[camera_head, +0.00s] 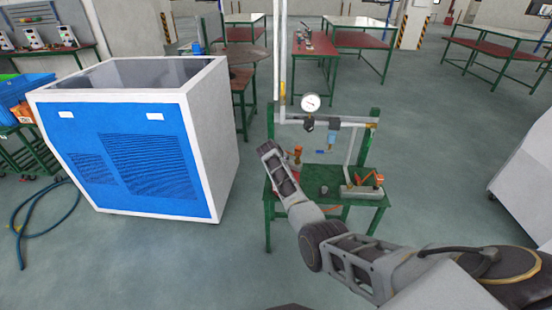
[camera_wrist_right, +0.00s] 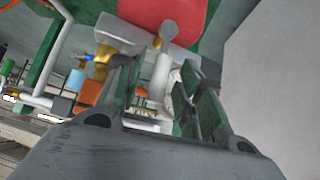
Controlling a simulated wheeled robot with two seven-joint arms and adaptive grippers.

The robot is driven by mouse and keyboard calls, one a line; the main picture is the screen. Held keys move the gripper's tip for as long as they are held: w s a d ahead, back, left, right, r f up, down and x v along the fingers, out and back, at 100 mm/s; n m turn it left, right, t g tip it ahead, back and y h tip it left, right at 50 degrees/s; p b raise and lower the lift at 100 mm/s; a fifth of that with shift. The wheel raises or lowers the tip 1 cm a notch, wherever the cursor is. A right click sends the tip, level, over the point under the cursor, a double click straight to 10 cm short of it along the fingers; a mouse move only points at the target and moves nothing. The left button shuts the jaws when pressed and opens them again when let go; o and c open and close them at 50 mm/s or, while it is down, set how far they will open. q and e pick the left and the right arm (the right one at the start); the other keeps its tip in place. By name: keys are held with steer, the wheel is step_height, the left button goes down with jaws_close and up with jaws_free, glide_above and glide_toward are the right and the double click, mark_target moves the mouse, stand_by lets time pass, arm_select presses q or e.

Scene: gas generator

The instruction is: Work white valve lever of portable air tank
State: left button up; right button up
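The red tank (camera_wrist_right: 165,12) fills the top middle of the right wrist view. A pale lever-like piece (camera_wrist_right: 168,36) stands in front of it, above a whitish fitting between my fingers. I take this piece for the white valve lever. My right gripper (camera_wrist_right: 160,72) has its two fingers apart, one on each side of the fitting; I cannot tell whether they touch it. My left gripper is out of view.
A pressure gauge (camera_head: 311,102) and pipes stand above the stand. An orange-handled valve (camera_head: 370,179) sits on its right side. A blue and white cabinet (camera_head: 150,150) stands to the left.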

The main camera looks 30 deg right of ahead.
steer(key=v, duration=1.1)
steer(key=shift+s, duration=0.2)
stand_by(0.4)
steer(key=shift+a, duration=0.1)
stand_by(0.5)
